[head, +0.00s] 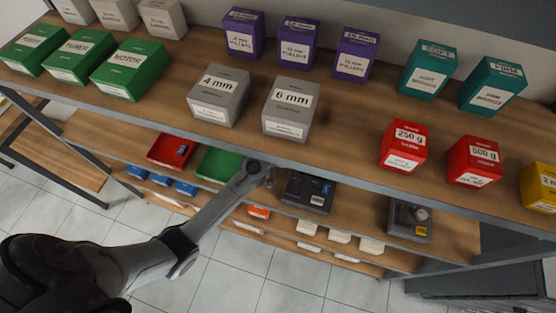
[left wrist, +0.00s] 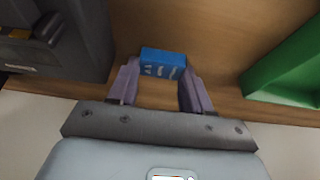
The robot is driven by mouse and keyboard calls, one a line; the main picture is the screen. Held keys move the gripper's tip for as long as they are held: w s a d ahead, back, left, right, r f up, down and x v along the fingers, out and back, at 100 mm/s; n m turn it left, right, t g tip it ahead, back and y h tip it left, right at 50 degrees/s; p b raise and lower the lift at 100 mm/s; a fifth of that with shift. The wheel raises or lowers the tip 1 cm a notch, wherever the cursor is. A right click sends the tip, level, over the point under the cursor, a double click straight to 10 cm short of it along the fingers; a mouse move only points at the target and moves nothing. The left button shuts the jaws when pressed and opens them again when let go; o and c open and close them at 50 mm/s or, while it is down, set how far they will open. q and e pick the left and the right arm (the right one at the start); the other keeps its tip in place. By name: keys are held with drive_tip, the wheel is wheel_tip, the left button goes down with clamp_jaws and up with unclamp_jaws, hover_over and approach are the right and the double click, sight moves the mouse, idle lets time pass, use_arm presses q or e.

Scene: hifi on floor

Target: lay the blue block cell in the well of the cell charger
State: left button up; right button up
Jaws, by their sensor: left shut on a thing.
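The blue block cell (left wrist: 163,63) is between the fingertips of my left gripper (left wrist: 161,85) in the left wrist view, over or on a wooden shelf. In the head view my left gripper (head: 268,176) reaches into the lower shelf, and the held cell cannot be made out there. The dark cell charger (head: 308,191) stands just to the right of the gripper in the head view. In the left wrist view the charger (left wrist: 75,40) is partly seen at the left, apart from the cell; its well is not clearly seen. My right gripper is not in view.
A green tray (head: 219,164) lies left of the gripper, and a red tray (head: 168,148) holding a small blue block is beyond it. A grey device (head: 409,219) stands further right. The upper shelf (head: 345,125) with boxes overhangs this shelf.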

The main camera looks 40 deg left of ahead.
use_arm(q)
drive_tip(key=shift+w+f, duration=0.2)
drive_tip(key=shift+f, duration=0.4)
drive_tip(key=shift+a, duration=0.1)
drive_tip(key=shift+f, duration=0.2)
drive_tip(key=o, duration=1)
drive_tip(key=shift+o, duration=0.2)
drive_tip(key=shift+r, duration=0.2)
